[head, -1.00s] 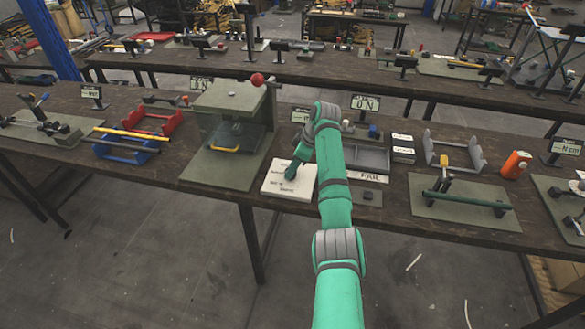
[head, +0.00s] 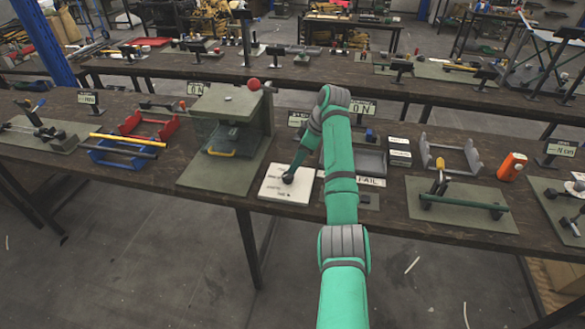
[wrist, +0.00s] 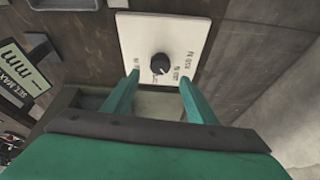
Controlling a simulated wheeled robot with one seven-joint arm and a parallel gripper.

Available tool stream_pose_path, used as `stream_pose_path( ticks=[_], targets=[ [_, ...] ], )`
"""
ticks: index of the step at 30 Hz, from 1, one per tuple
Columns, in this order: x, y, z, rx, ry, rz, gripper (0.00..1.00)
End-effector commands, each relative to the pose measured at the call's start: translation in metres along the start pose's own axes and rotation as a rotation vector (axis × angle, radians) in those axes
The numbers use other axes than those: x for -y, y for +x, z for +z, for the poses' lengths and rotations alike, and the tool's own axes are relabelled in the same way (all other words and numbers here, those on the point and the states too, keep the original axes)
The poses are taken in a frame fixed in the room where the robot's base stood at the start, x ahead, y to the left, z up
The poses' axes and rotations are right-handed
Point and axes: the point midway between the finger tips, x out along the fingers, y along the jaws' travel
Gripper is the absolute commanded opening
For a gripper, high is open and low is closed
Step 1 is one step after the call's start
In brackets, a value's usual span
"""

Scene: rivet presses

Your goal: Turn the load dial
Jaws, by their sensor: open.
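The load dial (wrist: 161,64) is a round black knob with a pale pointer mark on a white panel (wrist: 190,30) in the wrist view. Small black lettering is printed around it. In the head view the white panel (head: 272,187) lies near the table's front edge, right of a grey-green press (head: 228,115). My gripper (wrist: 159,77) is open, its two green fingers apart. In the wrist view the knob appears between and just beyond the fingertips, with a gap on each side. Contact cannot be told. In the head view my arm reaches over the panel and the fingers are not clear.
The press has a red ball lever (head: 254,84). Right of my arm lie a FAIL tray (head: 370,182), a grey bracket (head: 450,155) and an orange bottle (head: 511,166). Left are blue (head: 118,155) and red (head: 155,122) holders. In the wrist view a SET MAX sign (wrist: 20,72) stands left.

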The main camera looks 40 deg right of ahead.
Motion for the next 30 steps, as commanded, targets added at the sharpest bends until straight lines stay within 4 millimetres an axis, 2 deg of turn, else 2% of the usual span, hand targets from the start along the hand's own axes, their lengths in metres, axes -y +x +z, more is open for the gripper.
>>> stream_pose_path(
  ticks=[3,9,26,30],
  targets=[
    [-0.001,-0.019,0.000,0.000,0.000,0.002,0.52],
    [0.000,-0.034,0.001,0.000,0.001,0.000,0.52],
    [0.000,-0.035,0.000,0.000,0.000,0.000,0.52],
    [0.002,-0.026,-0.008,-0.005,-0.009,0.005,0.52]
  ],
)
